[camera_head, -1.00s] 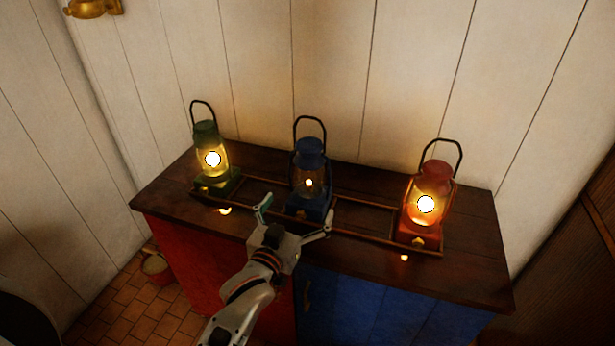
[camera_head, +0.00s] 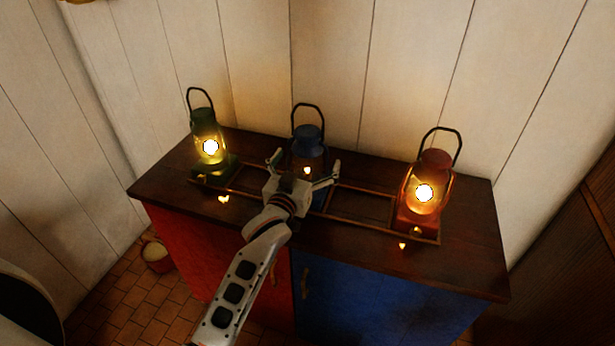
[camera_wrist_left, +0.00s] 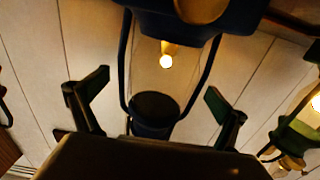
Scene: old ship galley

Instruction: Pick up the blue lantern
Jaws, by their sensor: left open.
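The blue lantern (camera_head: 308,140) stands upright at the middle of the wooden rack, its dark handle loop raised and a small flame lit. My left gripper (camera_head: 304,161) is open in front of it, with one finger toward each side of the lantern. The gripper hides much of the lantern's lower part in the head view. In the left wrist view the blue lantern (camera_wrist_left: 154,108) appears upside down, between the spread fingers of my gripper (camera_wrist_left: 158,86). My right gripper is not in view.
A lit green lantern (camera_head: 206,128) stands at the rack's left end and a lit red lantern (camera_head: 430,170) at its right end. The low rack rail (camera_head: 375,226) runs along the dark cabinet top (camera_head: 465,255). A plank wall (camera_head: 330,60) stands close behind.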

